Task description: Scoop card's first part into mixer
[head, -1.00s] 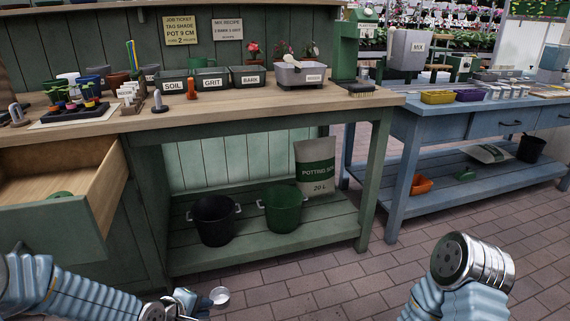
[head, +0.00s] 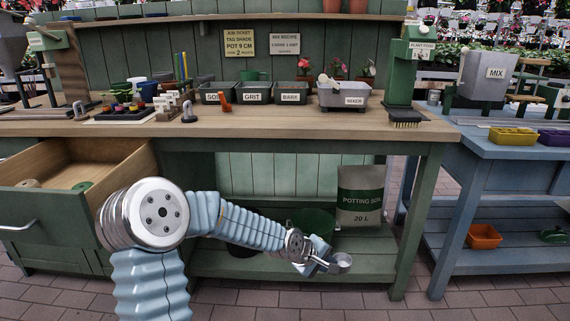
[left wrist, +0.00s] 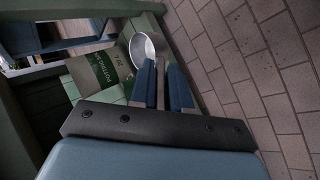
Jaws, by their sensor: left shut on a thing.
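My left gripper (head: 320,256) is shut on the handle of a small metal scoop (head: 341,263), low in front of the green bench. In the left wrist view the two blue fingers (left wrist: 163,80) hold the handle and the round scoop bowl (left wrist: 145,47) shows beyond them; it looks empty. My right gripper is out of view.
The bench top (head: 300,122) has its front edge above my gripper. An open drawer (head: 70,195) juts out at left. A potting soil bag (head: 360,197) stands on the lower shelf. An orange peg-like object (head: 226,101) stands before the bins. A blue table (head: 500,150) is at right.

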